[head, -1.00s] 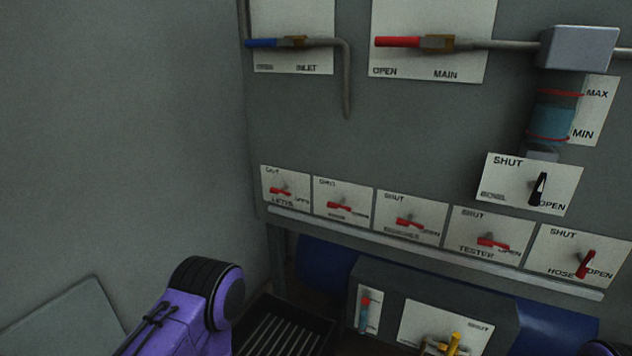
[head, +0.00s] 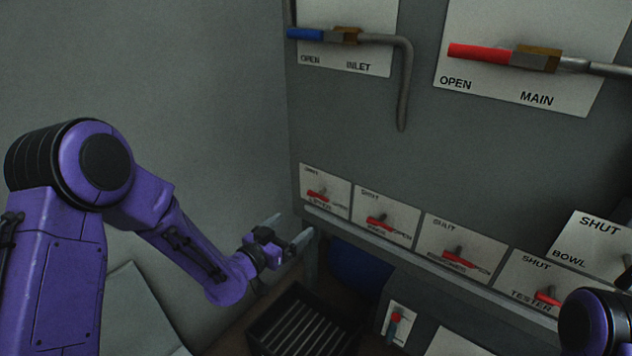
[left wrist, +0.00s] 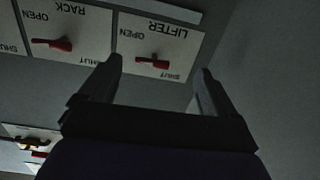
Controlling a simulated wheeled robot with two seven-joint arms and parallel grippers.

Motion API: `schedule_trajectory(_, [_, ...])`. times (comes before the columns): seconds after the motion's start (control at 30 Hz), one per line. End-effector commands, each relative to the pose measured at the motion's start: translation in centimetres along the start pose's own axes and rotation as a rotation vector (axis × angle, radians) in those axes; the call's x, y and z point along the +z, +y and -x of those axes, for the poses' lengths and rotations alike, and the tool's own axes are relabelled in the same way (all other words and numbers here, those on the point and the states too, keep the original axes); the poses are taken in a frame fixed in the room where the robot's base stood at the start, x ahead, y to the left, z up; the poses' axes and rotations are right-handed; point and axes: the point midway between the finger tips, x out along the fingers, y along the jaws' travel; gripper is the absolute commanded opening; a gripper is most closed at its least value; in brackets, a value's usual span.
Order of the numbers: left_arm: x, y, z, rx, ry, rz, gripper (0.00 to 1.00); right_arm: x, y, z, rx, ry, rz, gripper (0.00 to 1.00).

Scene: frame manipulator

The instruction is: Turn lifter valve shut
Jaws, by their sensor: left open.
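The lifter valve (head: 317,194) is a small red lever on the leftmost white plate of the lower row, lying roughly sideways rather than toward the SHUT mark. In the left wrist view the red lever (left wrist: 152,64) shows upside down, with the LIFTER label above it and SHUT at lower right. My left gripper (head: 287,231) is open and empty, below and left of the lifter plate in the head view. In the left wrist view its fingertips (left wrist: 158,68) appear either side of the lever, apparently with a gap before the panel. My right gripper is out of view.
The rack valve (head: 379,222) is beside the lifter plate, with more red levers to its right. A ledge (head: 430,266) runs under the row. A slatted dark tray (head: 300,322) lies below. The grey wall (head: 220,90) is close on the left.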

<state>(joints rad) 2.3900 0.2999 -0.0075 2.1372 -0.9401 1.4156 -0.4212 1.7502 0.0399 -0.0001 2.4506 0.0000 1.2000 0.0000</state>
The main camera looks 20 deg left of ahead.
Motion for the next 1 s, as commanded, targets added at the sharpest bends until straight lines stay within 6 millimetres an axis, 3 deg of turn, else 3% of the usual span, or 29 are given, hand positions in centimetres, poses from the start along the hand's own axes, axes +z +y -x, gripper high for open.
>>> schedule_trajectory(0.03, [-2.2, 0.0, -0.4, 0.02, 0.042, -0.027, 0.91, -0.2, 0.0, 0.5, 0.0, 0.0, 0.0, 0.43])
schedule_trajectory(0.1, [-3.4, 0.1, -0.9, 0.036, 0.071, -0.052, 0.91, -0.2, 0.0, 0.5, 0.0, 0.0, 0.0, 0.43])
schedule_trajectory(0.6, [-3.9, 0.4, -10.1, 0.038, 0.072, -0.055, 0.91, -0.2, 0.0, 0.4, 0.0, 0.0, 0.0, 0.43])
schedule_trajectory(0.97, [-4.0, 0.5, -11.1, 0.037, 0.071, -0.053, 0.91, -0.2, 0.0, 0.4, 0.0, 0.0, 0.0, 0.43])
schedule_trajectory(1.0, [-4.0, 0.5, -11.0, 0.037, 0.071, -0.053, 0.78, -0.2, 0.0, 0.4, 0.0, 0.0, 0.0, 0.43])
